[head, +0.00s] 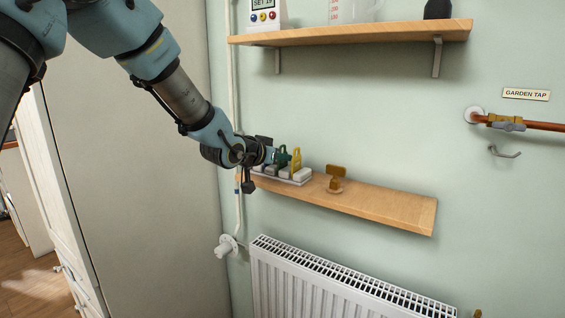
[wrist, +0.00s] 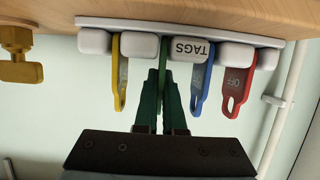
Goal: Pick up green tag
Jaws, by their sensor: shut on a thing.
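The green tag (wrist: 167,52) stands in a slot of the white tag rack (wrist: 262,41), between the yellow tag (wrist: 121,80) and the blue tag (wrist: 201,78). My gripper (wrist: 161,85) is shut on the green tag, with a finger on each side covering much of it. The tag's upper end still shows between the white blocks of the rack. In the head view my gripper (head: 280,156) reaches in from the left to the rack (head: 301,175) on the lower shelf.
A red tag (wrist: 235,90) stands at the rack's other end. A brass valve (head: 336,180) sits on the lower wooden shelf (head: 390,205), right of the rack. The upper shelf (head: 350,32) is above, and a radiator (head: 330,280) below. The shelf's right end is clear.

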